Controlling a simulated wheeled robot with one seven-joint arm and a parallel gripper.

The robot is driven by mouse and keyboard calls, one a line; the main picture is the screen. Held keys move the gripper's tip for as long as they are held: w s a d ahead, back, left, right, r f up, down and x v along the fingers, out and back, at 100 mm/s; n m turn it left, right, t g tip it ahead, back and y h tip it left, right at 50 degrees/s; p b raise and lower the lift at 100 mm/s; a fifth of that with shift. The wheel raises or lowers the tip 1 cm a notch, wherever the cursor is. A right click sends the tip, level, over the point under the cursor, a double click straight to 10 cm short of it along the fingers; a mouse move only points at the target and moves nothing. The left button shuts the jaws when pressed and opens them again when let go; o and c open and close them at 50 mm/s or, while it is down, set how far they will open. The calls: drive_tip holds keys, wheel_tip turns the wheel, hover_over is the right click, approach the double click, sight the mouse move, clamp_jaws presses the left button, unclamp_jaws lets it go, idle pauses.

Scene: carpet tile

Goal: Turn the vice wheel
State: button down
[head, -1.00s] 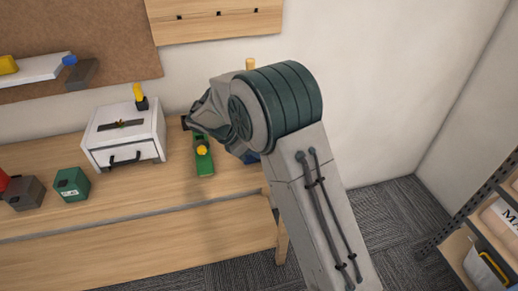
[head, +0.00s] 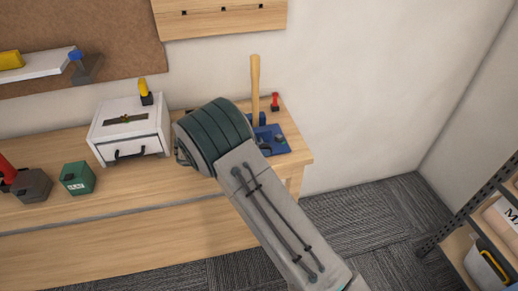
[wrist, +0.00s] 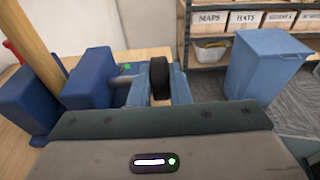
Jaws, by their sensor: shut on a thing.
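The blue vice (head: 262,118) stands at the right end of the workbench, partly covered by my arm in the head view. In the wrist view, its blue body (wrist: 88,78) is at the left, with a grey screw running right to the black vice wheel (wrist: 159,78). The palm housing hides the lower part of the grip. My arm hides the gripper and wheel in the head view.
A white drawer box (head: 130,130), a green box (head: 77,178) and a dark grey block (head: 32,186) stand left on the workbench (head: 120,210). A small red-topped item (head: 275,101) is behind the vice. Shelving (head: 470,215) stands right, across open carpet. A blue bin (wrist: 265,65) stands nearby.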

idle(0.4)
drive_tip(key=c, duration=1.3)
unclamp_jaws()
drive_tip(key=shift+c, duration=0.2)
wheel_tip(320, 180, up, 4)
drive_tip(key=shift+r, duration=0.2)
drive_tip(key=s+d+r, duration=0.1)
drive_tip(key=d+r, duration=0.2)
drive_tip(key=d, duration=0.2)
drive_tip(key=s+d+r+b, duration=0.1)
drive_tip(key=d+r, duration=0.2)
drive_tip(key=d, duration=0.3)
drive_tip(key=shift+s+d+r, duration=0.2)
drive_tip(key=shift+s+r, duration=0.1)
drive_tip(key=shift+s, duration=0.1)
